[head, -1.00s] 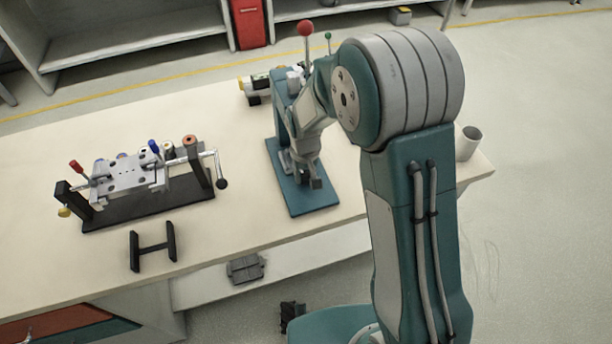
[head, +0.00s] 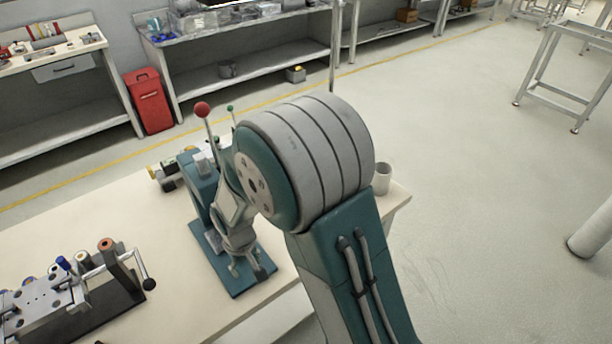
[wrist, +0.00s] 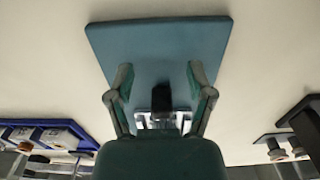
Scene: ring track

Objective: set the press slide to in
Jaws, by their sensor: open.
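The press is a teal machine (head: 197,185) on a flat teal base plate (head: 232,286), with a red-ball lever (head: 202,110) on top. The base plate fills the upper middle of the wrist view (wrist: 155,45). My gripper (head: 250,268) is over the front of the plate, close to the press. In the wrist view my gripper (wrist: 160,82) is open, a finger on each side of a small dark block (wrist: 161,97). Bright metal shows below the block; this may be the press slide. I cannot tell whether the fingers touch it. My arm and gripper body hide much of the press.
A clamp fixture (head: 45,300) with a black-knobbed crank stands left on the bench. A light cup (head: 382,178) stands at the bench's right end. A blue-edged tray (wrist: 40,130) shows in the wrist view.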

